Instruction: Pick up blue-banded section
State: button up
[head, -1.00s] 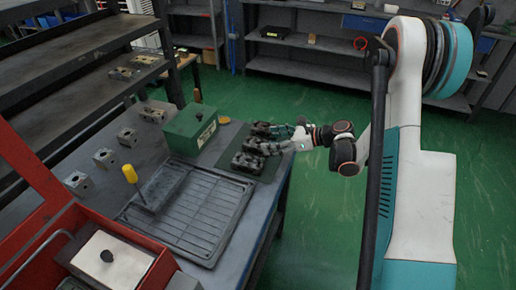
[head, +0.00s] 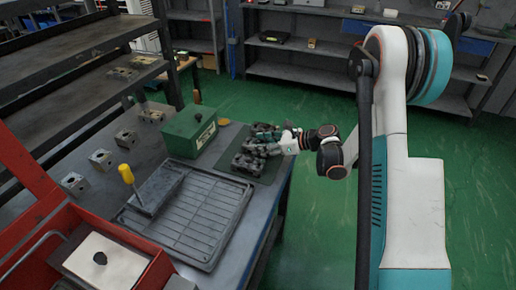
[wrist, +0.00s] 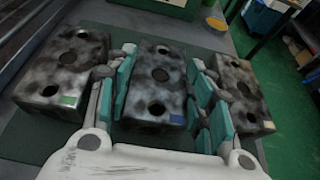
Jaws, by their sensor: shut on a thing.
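The blue-banded section (wrist: 155,92) is a worn dark grey block with holes in its top and a small blue mark at its near right corner. My gripper (wrist: 162,60) has a teal-padded finger on each side of it and is shut on it. Whether the held block is clear of the mat cannot be told.
The blocks are on a dark mat (head: 232,180) at the bench's right edge. A green box (head: 190,131) stands behind left. A black ribbed tray (head: 200,215), a yellow-handled tool (head: 126,174) and a red toolbox (head: 150,275) are nearer. Several metal blocks line the bench's left side.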

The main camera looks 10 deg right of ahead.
jog(key=shift+r, duration=0.15)
notch_tip(320, 180, up, 19)
jog(key=p, duration=0.7)
jog(key=s+r+m+t+h, duration=0.2)
jog(key=s+m+t+h, duration=0.3)
jog(key=s+m+h, duration=0.2)
jog(key=shift+s+r+m, duration=0.2)
jog(key=shift+s+m, duration=0.1)
jog(key=shift+s, duration=0.2)
